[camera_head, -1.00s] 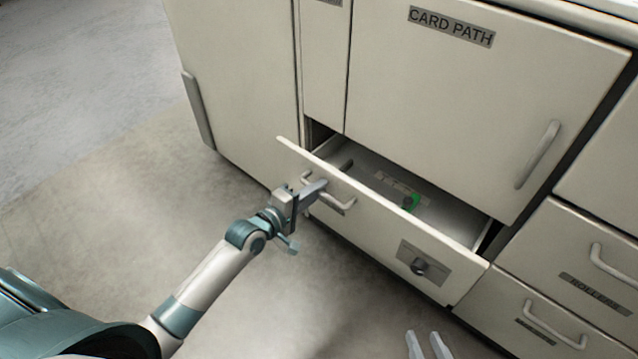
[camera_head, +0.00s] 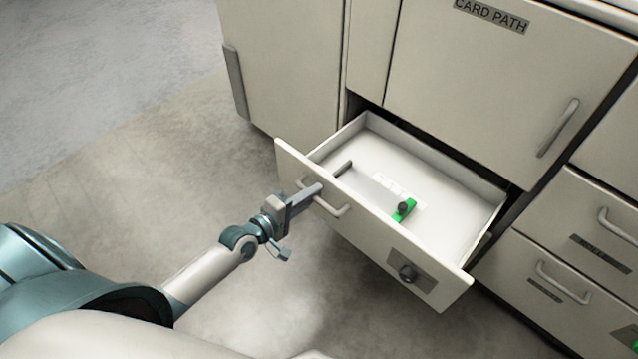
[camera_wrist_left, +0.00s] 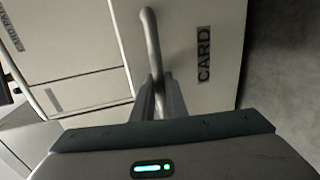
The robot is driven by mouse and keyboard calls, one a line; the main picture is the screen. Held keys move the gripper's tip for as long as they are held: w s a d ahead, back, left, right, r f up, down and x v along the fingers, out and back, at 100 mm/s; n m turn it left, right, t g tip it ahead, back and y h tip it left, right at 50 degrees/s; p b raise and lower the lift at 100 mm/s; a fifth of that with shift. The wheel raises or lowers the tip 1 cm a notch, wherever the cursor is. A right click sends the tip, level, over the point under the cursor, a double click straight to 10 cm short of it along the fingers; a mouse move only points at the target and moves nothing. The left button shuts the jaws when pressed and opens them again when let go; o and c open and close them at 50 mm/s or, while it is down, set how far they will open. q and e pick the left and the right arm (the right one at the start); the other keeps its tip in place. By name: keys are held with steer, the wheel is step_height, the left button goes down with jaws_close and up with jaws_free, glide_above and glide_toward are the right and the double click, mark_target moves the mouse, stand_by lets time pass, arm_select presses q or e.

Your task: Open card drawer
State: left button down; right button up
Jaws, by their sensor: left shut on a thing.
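The card drawer (camera_head: 365,232) stands well out from the cabinet in the head view, its pale inside exposed. The fingers hide part of the handle. My right gripper is not in view.
Inside the drawer lie a green piece with a dark knob (camera_head: 404,210) and a pale label. The CARD PATH door (camera_head: 480,90) above is shut. Shut drawers with handles (camera_head: 562,284) stand to the right. Bare floor (camera_head: 130,150) lies left of the drawer.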

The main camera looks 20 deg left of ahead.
arm_select(q)
steer(key=shift+s+a, duration=0.25)
steer(key=shift+s, duration=0.4)
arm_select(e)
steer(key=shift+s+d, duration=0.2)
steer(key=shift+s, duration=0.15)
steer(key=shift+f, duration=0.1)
arm_select(q)
steer(key=c, duration=2)
jaws_free()
steer(key=shift+c, duration=0.2)
steer(key=v, duration=1.7)
steer(key=shift+s+p, duration=0.2)
steer(key=shift+p, duration=0.15)
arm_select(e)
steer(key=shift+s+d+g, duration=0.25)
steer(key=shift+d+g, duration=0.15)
